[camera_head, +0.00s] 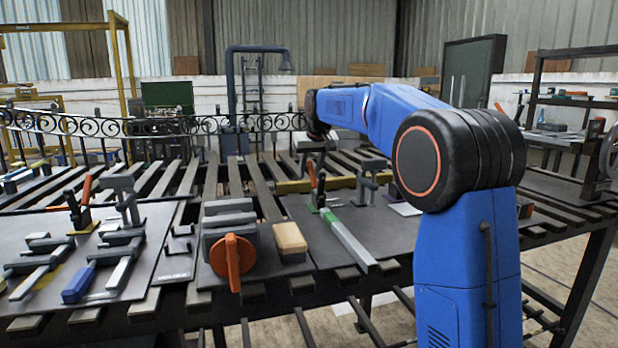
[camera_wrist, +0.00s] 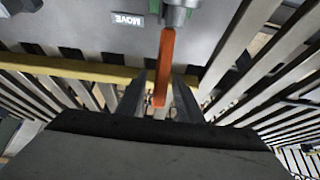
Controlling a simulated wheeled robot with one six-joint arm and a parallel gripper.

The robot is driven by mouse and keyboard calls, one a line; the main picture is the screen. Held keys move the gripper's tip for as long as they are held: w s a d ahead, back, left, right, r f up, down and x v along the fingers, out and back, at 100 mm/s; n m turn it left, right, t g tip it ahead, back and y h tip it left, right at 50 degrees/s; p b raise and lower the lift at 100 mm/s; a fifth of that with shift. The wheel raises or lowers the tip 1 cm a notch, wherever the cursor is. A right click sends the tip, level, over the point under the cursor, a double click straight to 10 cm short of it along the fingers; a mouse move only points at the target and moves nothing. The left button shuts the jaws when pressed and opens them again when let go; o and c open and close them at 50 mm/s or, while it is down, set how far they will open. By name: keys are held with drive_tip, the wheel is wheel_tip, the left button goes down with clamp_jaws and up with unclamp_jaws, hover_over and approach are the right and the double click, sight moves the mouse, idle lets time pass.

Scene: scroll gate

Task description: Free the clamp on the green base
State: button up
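The clamp (camera_head: 322,193) has a dark body and an upright orange handle (camera_head: 312,172). A green patch (camera_head: 331,214) shows at its foot, at the far end of a long grey bar on the dark plate. My gripper (camera_head: 317,150) is above the clamp, partly hidden by my blue arm. In the wrist view the orange handle (camera_wrist: 165,70) runs down between the two fingers of my gripper (camera_wrist: 160,88). A gap shows beside the handle, so the fingers look open around it. Part of the grey clamp body (camera_wrist: 178,12) and some green show at the top edge.
A yellow bar (camera_head: 330,184) crosses the slats behind. A vise with an orange handle (camera_head: 233,262) and a tan block (camera_head: 290,238) are on the left.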

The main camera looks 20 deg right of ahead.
drive_tip(key=v, duration=1.4)
drive_tip(key=shift+s, duration=0.1)
